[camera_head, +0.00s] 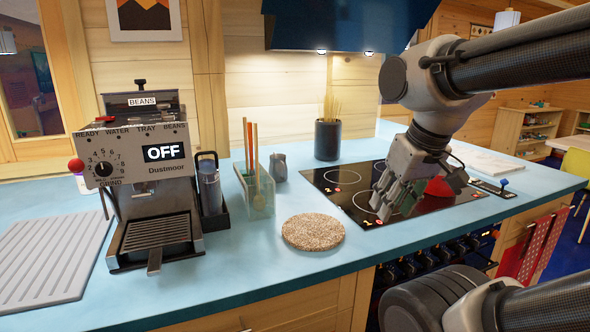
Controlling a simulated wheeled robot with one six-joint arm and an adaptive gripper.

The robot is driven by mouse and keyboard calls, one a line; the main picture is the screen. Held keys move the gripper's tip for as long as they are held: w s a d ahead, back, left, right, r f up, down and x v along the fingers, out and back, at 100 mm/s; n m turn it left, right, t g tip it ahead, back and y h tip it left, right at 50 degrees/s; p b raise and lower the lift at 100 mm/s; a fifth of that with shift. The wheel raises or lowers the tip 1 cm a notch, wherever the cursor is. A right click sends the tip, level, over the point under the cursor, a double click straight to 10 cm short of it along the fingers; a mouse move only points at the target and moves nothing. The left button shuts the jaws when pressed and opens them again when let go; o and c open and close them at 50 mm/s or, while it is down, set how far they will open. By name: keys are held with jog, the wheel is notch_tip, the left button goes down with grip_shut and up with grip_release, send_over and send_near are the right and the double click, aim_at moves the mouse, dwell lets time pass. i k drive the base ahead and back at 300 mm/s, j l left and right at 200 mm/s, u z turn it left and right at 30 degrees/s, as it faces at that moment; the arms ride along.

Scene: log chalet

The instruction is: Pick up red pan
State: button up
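A red rounded thing (437,188), which looks like the red pan, sits on the right part of the black cooktop (345,205). My gripper and wrist cover much of it, and I cannot make out a handle. My gripper (388,206) points down over the middle of the cooktop, to the left of the red pan in the picture. Its fingers are seen at an angle, so their gap is unclear. I see nothing clearly held in it, and I cannot tell whether it touches the cooktop.
A round cork mat (313,232) lies left of the cooktop. A glass holder with sticks (256,190), a grey jar (278,167) and a black pot (327,140) stand behind. A coffee machine (150,180) stands left. The blue hood (335,25) hangs above. The front counter is clear.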

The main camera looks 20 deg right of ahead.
aim_at(438, 186)
jog(key=z, duration=1.35)
jog(key=i+j+z, duration=0.1)
jog(key=z, duration=0.4)
jog(key=i+j+z, duration=0.2)
jog(key=z, duration=0.25)
